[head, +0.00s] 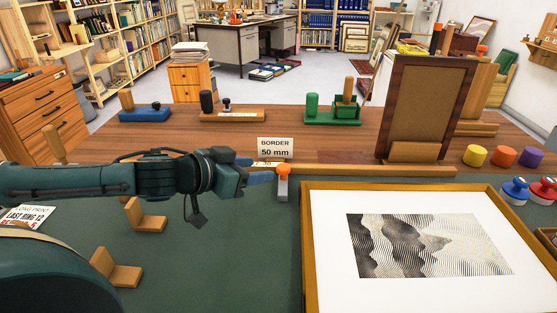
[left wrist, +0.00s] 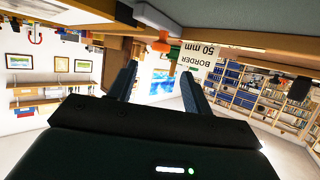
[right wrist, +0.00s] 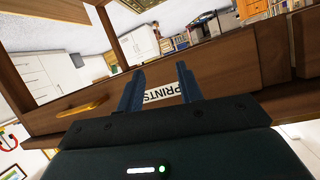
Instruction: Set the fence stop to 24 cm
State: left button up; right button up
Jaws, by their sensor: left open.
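The fence stop (head: 282,187) is a pale block with an orange knob, set on the wooden fence rail (head: 400,170) that runs across the back of the green mat. My left gripper (head: 262,171) reaches in from the left just beside the stop, its blue fingers pointing at it. In the left wrist view the orange knob (left wrist: 160,46) shows ahead of the open fingers (left wrist: 157,82), apart from them. The scale figures are mostly hidden by the gripper. My right gripper (right wrist: 159,85) shows only in its wrist view, fingers apart, before a drawer label reading "PRINTS".
A "BORDER 50 mm" card (head: 275,149) stands behind the stop. A framed print (head: 430,240) lies right of it on the green mat. An upright brown frame (head: 425,108) stands behind the rail. Wooden corner blocks (head: 146,215) sit at left.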

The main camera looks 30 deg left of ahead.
aim_at(283, 167)
pick_arm(q)
jog(key=p+x, duration=0.1)
jog(key=x, duration=0.7)
jog(key=shift+f, duration=0.1)
jog(key=shift+c, duration=0.4)
grip_shut()
